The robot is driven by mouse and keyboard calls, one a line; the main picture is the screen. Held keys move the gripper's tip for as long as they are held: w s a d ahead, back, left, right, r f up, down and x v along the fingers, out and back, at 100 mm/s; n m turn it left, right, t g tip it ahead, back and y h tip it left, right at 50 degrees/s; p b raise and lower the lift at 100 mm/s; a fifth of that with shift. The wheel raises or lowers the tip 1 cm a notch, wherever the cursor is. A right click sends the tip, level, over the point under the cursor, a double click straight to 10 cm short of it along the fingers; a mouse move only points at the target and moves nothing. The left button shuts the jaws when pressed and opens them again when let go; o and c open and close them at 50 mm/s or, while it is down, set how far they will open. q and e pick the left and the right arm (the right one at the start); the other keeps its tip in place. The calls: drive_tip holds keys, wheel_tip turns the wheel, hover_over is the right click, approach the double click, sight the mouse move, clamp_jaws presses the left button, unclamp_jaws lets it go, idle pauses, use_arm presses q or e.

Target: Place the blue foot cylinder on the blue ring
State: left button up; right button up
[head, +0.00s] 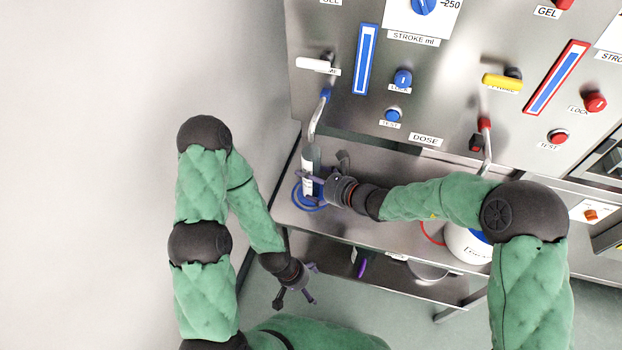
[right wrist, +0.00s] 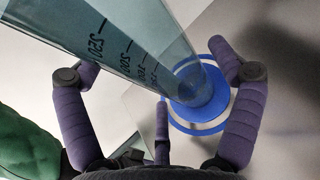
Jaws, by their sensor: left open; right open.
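The blue foot cylinder is a tall clear graduated cylinder (head: 311,160) standing upright at the left end of the steel shelf, under the left spout. Its blue foot (right wrist: 198,86) shows in the right wrist view. The ring also shows in the head view (head: 300,204). My right gripper (head: 318,184) is open, with its fingers on either side of the cylinder's lower part. My left gripper (head: 296,294) is open and empty, below the shelf's front edge.
The dispenser panel (head: 440,90) with knobs, levers and labels rises behind the shelf (head: 390,232). A bent metal spout (head: 318,115) is just above the cylinder. A white container (head: 466,244) stands right, partly behind my right arm. A lower shelf (head: 325,265) holds a purple item (head: 361,268).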

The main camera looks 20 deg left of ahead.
use_arm(q)
wheel_tip(320, 180, up, 4)
drive_tip(key=p, duration=0.3)
drive_tip(key=shift+f, duration=0.1)
use_arm(e)
drive_tip(key=v, duration=1.1)
drive_tip(key=shift+d, duration=0.3)
use_arm(q)
drive_tip(key=shift+d, duration=0.1)
use_arm(e)
drive_tip(key=shift+s, duration=0.15)
